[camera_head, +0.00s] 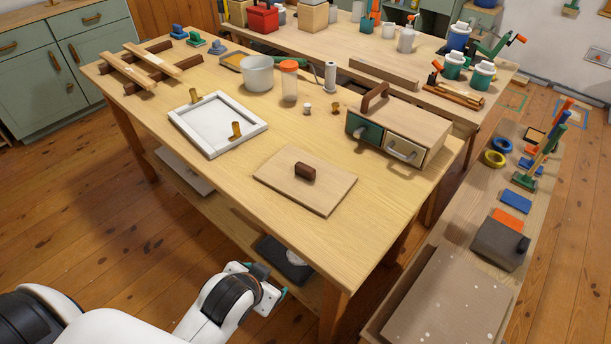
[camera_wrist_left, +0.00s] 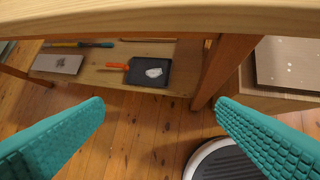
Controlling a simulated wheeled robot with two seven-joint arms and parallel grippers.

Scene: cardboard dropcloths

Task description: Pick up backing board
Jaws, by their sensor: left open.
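The backing board appears to be the flat light-wood board (camera_head: 275,184) with a dark brown block handle (camera_head: 305,172) on top. It lies flat on the workbench near its front edge, right of the white frame (camera_head: 192,147). My left gripper (camera_head: 272,283) is low in front of the bench, below the tabletop and apart from the board. In the left wrist view its two teal fingers (camera_wrist_left: 160,105) are spread wide with nothing between them. The board does not show in that view. My right gripper is not in view.
The tabletop edge (camera_wrist_left: 150,20) crosses the top of the wrist view. Below it, a lower shelf (camera_wrist_left: 105,75) holds a black tray (camera_wrist_left: 140,74). A drawer box (camera_head: 425,125), grey bowl (camera_head: 257,75) and orange-lidded jar (camera_head: 289,85) stand behind the board. Tabletop right of the board is clear.

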